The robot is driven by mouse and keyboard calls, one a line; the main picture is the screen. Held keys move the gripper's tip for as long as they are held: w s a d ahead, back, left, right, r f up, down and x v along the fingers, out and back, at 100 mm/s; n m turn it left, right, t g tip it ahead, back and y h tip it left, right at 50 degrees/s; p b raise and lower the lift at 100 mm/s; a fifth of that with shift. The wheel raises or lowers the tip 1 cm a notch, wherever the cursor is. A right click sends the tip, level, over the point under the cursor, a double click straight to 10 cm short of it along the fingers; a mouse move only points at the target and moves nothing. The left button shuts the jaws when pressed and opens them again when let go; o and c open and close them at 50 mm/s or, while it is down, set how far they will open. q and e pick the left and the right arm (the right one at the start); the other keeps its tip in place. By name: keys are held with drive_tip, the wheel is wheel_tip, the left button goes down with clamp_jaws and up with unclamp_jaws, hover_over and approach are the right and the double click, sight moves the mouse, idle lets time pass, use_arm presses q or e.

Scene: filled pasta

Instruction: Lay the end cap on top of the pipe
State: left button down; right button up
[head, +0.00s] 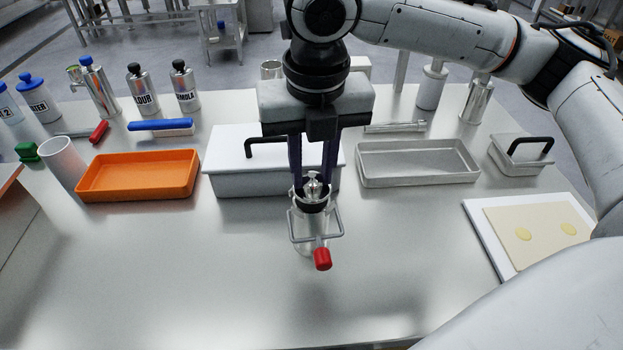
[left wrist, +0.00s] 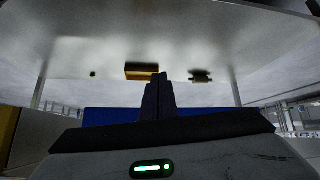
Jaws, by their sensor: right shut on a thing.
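A dark ring shows just under the cap; I cannot tell whether cap and pipe touch. My left gripper shows in the left wrist view (left wrist: 158,84), its dark fingers together and empty.
A white lidded box (head: 235,182) stands behind the pipe, an orange tray (head: 140,176) at left, and a grey metal tray (head: 417,163) at right. A board with dough (head: 530,232) lies far right. Bottles line the back left. The front table is clear.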

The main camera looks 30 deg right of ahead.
sight(313, 183)
wheel_tip(313, 183, down, 2)
drive_tip(key=shift+f, duration=0.2)
use_arm(q)
drive_tip(key=shift+w+r, duration=0.5)
drive_tip(key=shift+w, duration=0.25)
use_arm(e)
drive_tip(key=shift+f, duration=0.1)
drive_tip(key=o, duration=1.1)
drive_tip(key=shift+c, duration=0.2)
use_arm(q)
drive_tip(key=shift+s+a+r+p, duration=0.15)
drive_tip(key=shift+s+a+p, duration=0.25)
drive_tip(key=shift+p, duration=0.45)
use_arm(e)
wheel_tip(313, 183, up, 12)
drive_tip(key=s, duration=0.1)
drive_tip(key=shift+s+a, duration=0.15)
drive_tip(key=shift+a, duration=0.1)
use_arm(q)
drive_tip(key=shift+s, duration=0.1)
